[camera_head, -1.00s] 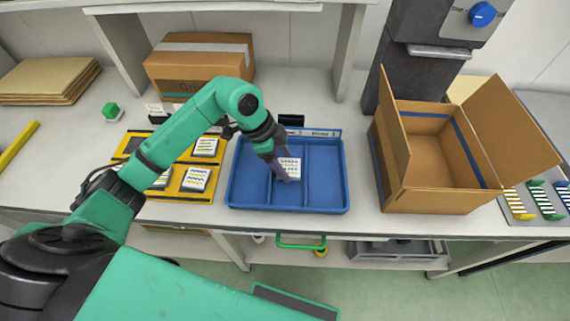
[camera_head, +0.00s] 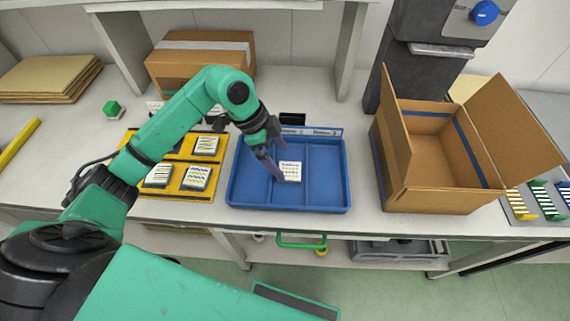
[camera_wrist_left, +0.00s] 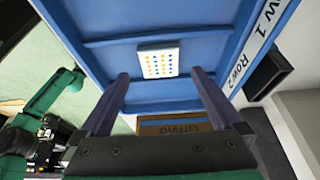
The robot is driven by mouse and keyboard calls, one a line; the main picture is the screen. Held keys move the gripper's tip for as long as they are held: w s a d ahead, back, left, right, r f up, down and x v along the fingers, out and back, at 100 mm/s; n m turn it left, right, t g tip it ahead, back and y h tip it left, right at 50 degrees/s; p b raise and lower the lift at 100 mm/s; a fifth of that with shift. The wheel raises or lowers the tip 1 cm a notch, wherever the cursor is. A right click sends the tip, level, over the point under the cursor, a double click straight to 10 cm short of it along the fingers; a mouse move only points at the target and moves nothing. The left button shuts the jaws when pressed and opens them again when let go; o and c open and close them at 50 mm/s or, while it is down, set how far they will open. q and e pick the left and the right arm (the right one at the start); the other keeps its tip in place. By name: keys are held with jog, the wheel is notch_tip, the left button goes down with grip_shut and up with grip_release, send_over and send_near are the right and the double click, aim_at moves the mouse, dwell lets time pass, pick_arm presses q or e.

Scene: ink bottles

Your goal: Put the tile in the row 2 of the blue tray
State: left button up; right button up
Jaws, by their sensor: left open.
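The tile (camera_head: 291,171), white with rows of small coloured marks, lies in the middle compartment of the blue tray (camera_head: 328,208). My left gripper (camera_head: 275,170) is open and empty, just left of the tile in the head view. In the left wrist view the tile (camera_wrist_left: 158,62) lies beyond the open fingertips (camera_wrist_left: 160,75), clear of both. That view also shows the tray's edge labels, "Row 1" (camera_wrist_left: 268,16) and "Row 2" (camera_wrist_left: 240,62). My right gripper is not in view.
A yellow tray (camera_head: 206,185) with several similar tiles stands left of the blue tray. An open cardboard box (camera_head: 440,195) stands close on its right. A closed carton (camera_head: 200,65) is behind.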

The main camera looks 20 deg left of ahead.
pick_arm(q)
jog(key=v, duration=0.8)
jog(key=shift+b, duration=0.3)
